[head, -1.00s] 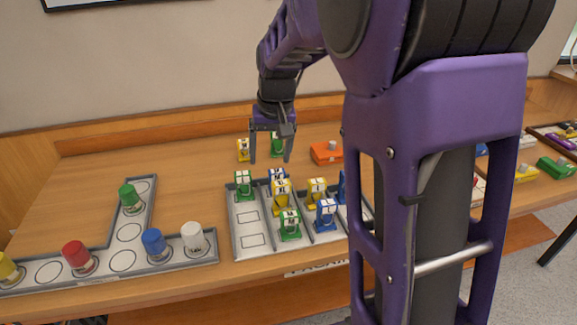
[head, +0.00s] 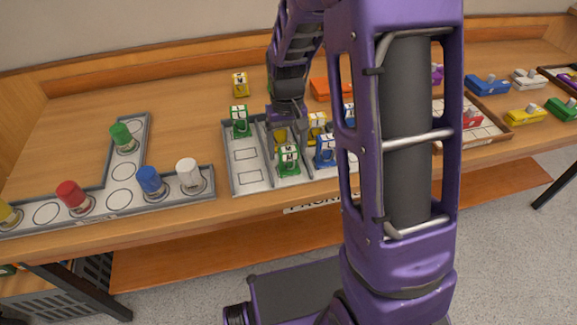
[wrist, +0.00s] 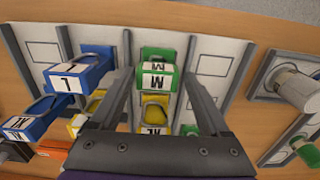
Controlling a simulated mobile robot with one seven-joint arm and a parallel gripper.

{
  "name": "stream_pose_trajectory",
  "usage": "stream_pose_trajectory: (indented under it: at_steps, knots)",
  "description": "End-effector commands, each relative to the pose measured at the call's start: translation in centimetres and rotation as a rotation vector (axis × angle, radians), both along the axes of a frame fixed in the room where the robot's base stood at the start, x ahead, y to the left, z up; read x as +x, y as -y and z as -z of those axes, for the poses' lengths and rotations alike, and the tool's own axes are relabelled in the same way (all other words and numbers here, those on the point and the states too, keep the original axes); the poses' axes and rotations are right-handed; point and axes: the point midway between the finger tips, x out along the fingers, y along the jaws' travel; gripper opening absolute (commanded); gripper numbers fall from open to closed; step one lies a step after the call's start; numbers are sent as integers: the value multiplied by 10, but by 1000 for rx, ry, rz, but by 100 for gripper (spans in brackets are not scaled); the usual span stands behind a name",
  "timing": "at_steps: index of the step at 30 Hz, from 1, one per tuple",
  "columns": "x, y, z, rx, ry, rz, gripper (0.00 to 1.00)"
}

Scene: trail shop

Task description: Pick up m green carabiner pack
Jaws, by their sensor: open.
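The green carabiner pack marked M (head: 289,160) stands in the front of the middle compartment of the grey tray (head: 246,181). In the wrist view the M pack (wrist: 157,78) appears between the fingertips, its white label facing the camera. My gripper (head: 285,124) is open and empty, low over the tray just behind the pack in the head view; I cannot tell its exact height. A yellow pack (wrist: 154,118) marked XL stands behind the green one, also between the fingers in view. Another green pack (head: 240,121) stands at the tray's back left.
Blue packs (head: 326,151) and a yellow pack (head: 317,124) stand to the right in the tray. A yellow pack (head: 240,85) and an orange case (head: 326,89) lie behind it. An L-shaped rack (head: 104,215) with several canisters stands left. My arm hides the tray's right side.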

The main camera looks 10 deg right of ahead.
Motion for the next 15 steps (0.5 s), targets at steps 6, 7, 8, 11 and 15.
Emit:
stream_pose_trajectory:
  at_steps: [6,7,8,11,15]
  knots:
    - [1,2,21,0,-3,1,80]
    - [1,3,26,0,-4,1,80]
    - [2,3,31,0,-4,1,80]
    - [2,3,46,0,-3,1,80]
    - [3,3,53,1,0,1,80]
